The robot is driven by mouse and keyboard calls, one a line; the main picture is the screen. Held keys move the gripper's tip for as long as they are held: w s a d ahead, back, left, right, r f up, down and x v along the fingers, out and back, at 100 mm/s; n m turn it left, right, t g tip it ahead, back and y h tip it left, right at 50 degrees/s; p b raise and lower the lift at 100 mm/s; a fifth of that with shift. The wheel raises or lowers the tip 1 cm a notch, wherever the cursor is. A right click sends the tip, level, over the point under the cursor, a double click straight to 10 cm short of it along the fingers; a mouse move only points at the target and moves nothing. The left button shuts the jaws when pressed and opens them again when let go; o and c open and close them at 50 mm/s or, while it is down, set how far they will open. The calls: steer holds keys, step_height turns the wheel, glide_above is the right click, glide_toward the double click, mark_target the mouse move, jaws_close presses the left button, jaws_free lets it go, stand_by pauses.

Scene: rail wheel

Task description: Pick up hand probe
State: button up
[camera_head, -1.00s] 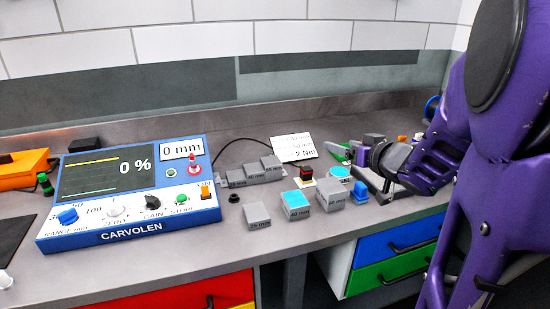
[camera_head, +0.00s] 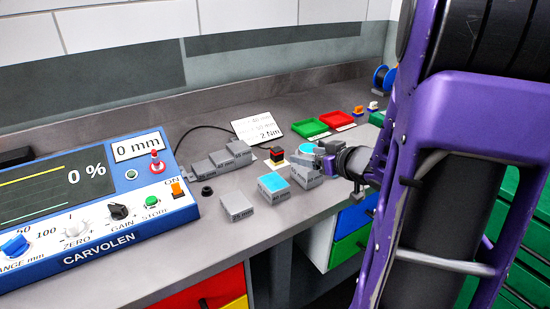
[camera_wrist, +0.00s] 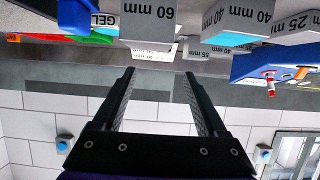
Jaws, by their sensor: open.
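The hand probe appears to be the small black-and-red block (camera_head: 277,155) on a pale base in the head view, behind the grey blocks. A black cable (camera_head: 205,128) curves across the bench behind the grey stepped blocks. My gripper (camera_head: 326,162) is to the right of the probe, apart from it, near the rightmost grey block. The wrist view shows both black fingers (camera_wrist: 160,72) spread apart with nothing between them. I cannot make out the probe in the wrist view.
The blue CARVOLEN console (camera_head: 110,215) stands at left. Grey blocks with blue tops, one the 40 mm block (camera_head: 274,188), stand in front of the probe. The 60 mm block (camera_wrist: 148,25) is close in the wrist view. Green (camera_head: 309,127) and red (camera_head: 337,119) trays lie behind.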

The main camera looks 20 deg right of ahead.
steer(key=b, duration=0.2)
glide_toward(277, 149)
steer(key=x, duration=0.3)
steer(key=shift+w+d+f, duration=0.2)
steer(key=shift+d+f, duration=0.1)
steer(key=shift+d, duration=0.05)
steer(key=shift+a+r+b+x, duration=0.1)
steer(key=shift+b+x, duration=0.05)
steer(key=shift+x, duration=0.8)
steer(key=shift+a+r+b+x, duration=0.1)
steer(key=shift+a+b+x, duration=0.1)
steer(key=shift+x, duration=0.75)
steer(key=shift+a+b+x, duration=0.1)
steer(key=shift+b+x, duration=0.05)
steer(key=shift+x, duration=0.85)
jaws_close()
